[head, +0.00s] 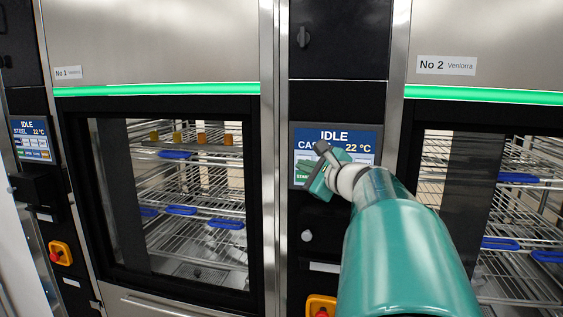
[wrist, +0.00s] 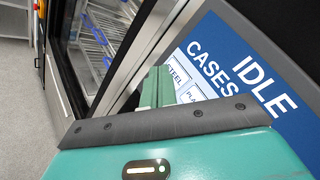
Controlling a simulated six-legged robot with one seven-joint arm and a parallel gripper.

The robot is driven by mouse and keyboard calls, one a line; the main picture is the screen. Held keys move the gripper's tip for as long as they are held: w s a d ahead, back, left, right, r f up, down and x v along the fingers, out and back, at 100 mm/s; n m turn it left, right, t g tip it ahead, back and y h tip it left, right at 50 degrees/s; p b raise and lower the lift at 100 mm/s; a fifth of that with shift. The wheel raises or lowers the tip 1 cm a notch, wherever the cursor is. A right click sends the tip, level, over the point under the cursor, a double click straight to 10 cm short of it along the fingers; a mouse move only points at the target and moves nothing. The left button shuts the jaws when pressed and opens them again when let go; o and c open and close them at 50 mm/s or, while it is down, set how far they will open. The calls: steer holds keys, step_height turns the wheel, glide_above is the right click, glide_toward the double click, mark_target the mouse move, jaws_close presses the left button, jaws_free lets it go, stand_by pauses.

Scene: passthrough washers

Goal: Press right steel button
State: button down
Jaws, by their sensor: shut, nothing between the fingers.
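The right control screen (head: 350,136) reads IDLE, CASES and 22 °C in the head view. Its lower part is mostly hidden behind my gripper (head: 319,178). In the wrist view the same screen (wrist: 235,65) is tilted and close, and a white button labelled STEEL (wrist: 178,72) shows just beyond the fingers. A second white button (wrist: 194,94), its label partly cut off, is beside it. My gripper (wrist: 155,86) is shut and empty, with its fingertips in front of the screen by the STEEL button. I cannot tell whether they touch it.
The left washer's screen (head: 31,138) reads IDLE, STEEL and 22 °C. Glass doors of washer No 1 (head: 170,200) and No 2 (head: 500,200) flank the right screen's column, with wire racks inside. A round knob (head: 306,236) and yellow-red emergency stop (head: 321,306) sit below the screen.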

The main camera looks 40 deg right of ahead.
steer(key=shift+w+d, duration=0.1)
steer(key=shift+d, duration=0.05)
stand_by(0.5)
steer(key=shift+w+d, duration=0.15)
steer(key=shift+d, duration=0.05)
steer(key=shift+w+d, duration=0.25)
stand_by(0.8)
steer(key=shift+s+a, duration=0.5)
steer(key=shift+a, duration=0.1)
steer(key=shift+s+a, duration=0.1)
steer(key=s+a, duration=0.1)
steer(key=a, duration=0.1)
steer(key=s+a, duration=0.1)
steer(key=s, duration=0.1)
steer(key=shift+a, duration=0.35)
stand_by(0.7)
